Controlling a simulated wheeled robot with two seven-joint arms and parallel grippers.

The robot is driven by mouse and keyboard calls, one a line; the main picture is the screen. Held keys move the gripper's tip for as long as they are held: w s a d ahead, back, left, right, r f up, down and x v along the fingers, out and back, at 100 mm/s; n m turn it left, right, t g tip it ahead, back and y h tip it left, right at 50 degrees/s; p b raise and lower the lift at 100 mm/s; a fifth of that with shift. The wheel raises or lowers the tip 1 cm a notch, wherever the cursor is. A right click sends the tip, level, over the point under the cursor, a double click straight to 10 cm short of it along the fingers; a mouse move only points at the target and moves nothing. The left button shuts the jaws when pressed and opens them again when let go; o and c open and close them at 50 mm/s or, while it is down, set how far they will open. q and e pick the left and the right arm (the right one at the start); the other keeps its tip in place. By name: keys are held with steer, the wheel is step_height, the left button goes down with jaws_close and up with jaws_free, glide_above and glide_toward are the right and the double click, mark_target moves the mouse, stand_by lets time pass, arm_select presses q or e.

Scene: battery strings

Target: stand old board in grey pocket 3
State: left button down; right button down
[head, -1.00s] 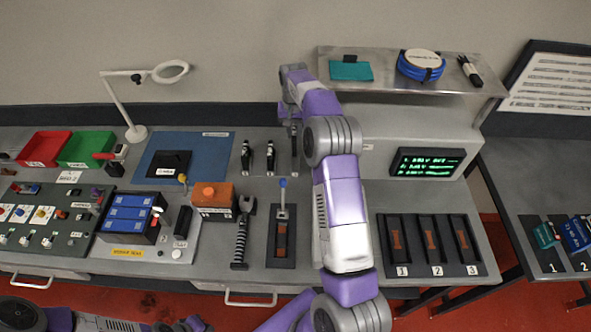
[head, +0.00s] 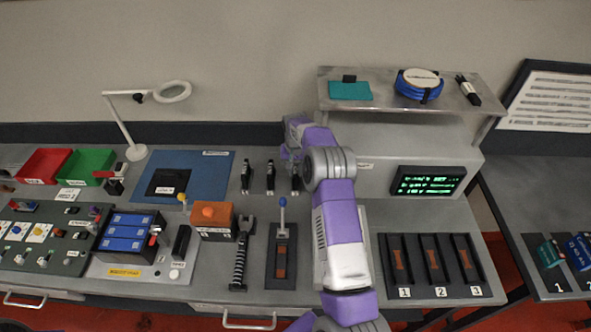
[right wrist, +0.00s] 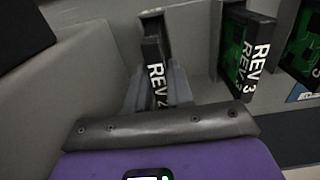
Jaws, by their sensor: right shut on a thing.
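My right gripper (right wrist: 160,88) is shut on a thin dark board marked REV 2 (right wrist: 154,52), which stands upright between its fingers in the right wrist view. The board's lower edge is hidden. In the head view the right gripper (head: 294,152) is over the back of the bench, at the right end of a row of upright black pieces; the arm hides most of it. Dark grey pockets numbered 1 (head: 390,270), 2 (head: 424,270) and 3 (head: 458,268) are at the bench's front right, each showing an orange-brown strip. My left gripper is out of view.
A green board marked REV 3 (right wrist: 240,50) stands right of the held board, with another green board (right wrist: 305,45) beyond. A grey wall (right wrist: 85,60) is close on the left. A lever with a blue knob (head: 282,215) stands in front. A raised shelf (head: 385,100) is behind right.

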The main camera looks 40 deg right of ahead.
steer(key=shift+f, duration=0.1)
steer(key=c, duration=1)
jaws_free()
steer(key=shift+r, duration=0.25)
step_height(320, 180, up, 12)
steer(key=shift+p, duration=0.3)
steer(key=shift+a+f, duration=0.1)
